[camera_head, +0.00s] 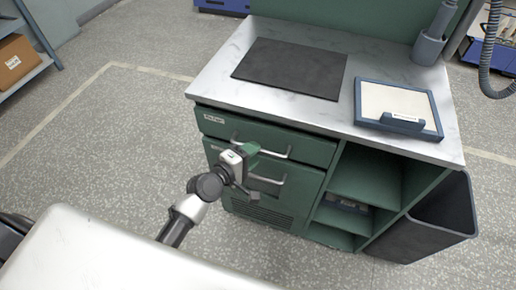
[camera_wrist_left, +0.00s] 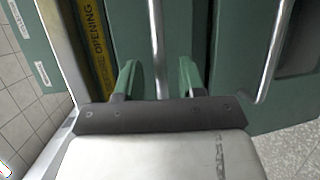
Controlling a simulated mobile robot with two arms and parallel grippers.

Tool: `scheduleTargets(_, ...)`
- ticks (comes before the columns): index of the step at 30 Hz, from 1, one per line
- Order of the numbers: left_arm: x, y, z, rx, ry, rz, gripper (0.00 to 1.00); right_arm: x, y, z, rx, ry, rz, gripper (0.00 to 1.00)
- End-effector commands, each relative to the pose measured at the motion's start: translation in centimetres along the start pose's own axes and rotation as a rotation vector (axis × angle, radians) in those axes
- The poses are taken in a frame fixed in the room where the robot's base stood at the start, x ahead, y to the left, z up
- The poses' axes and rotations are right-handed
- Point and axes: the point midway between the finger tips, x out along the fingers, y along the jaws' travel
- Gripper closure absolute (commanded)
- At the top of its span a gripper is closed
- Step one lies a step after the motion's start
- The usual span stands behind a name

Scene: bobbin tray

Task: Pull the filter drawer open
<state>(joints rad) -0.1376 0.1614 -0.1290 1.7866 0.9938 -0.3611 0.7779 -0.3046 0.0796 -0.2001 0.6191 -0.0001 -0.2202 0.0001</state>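The green cabinet (camera_head: 318,205) has an upper drawer (camera_head: 216,127) and a lower drawer (camera_head: 290,200), each with a pale label and a bar handle. The label print is too small to read surely. My left gripper (camera_head: 247,152) is at the upper drawer's handle (camera_head: 276,151), hiding part of it. In the left wrist view, the open green fingers (camera_wrist_left: 158,80) stand on either side of that handle bar (camera_wrist_left: 158,35), with gaps visible. The lower handle (camera_wrist_left: 272,55) shows at the right. My right gripper is out of view.
The worktop (camera_head: 290,108) carries a dark mat (camera_head: 291,67) and a blue-framed tray (camera_head: 360,112). Open shelves (camera_head: 362,178) and a dark bin (camera_head: 430,222) are right of the drawers. The floor (camera_head: 120,130) to the left is clear. A yellow strip (camera_wrist_left: 97,45) reads "OPENING".

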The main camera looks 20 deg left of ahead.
Motion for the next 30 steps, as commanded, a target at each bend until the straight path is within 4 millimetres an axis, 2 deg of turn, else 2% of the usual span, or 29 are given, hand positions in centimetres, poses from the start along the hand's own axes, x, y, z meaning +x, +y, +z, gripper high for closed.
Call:
scheduleTargets(3,1.7,0.0,0.0,-0.001,0.000,0.001,0.61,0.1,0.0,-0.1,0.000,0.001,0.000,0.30)
scheduleTargets(6,2.5,0.0,0.0,0.001,0.000,0.000,0.61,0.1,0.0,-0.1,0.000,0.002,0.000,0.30)
scheduleTargets(16,2.9,-0.1,0.0,0.001,0.000,-0.001,0.61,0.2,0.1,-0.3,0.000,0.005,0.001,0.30)
scheduleTargets(17,2.9,-0.1,0.0,0.001,0.000,-0.001,0.62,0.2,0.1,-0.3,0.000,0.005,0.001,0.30)
scheduleTargets(24,2.9,-0.1,0.0,0.001,0.000,-0.001,0.99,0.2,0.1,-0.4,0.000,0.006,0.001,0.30)
scheduleTargets(30,2.8,-0.1,0.0,0.001,0.000,-0.002,1.00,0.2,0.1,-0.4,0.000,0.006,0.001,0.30)
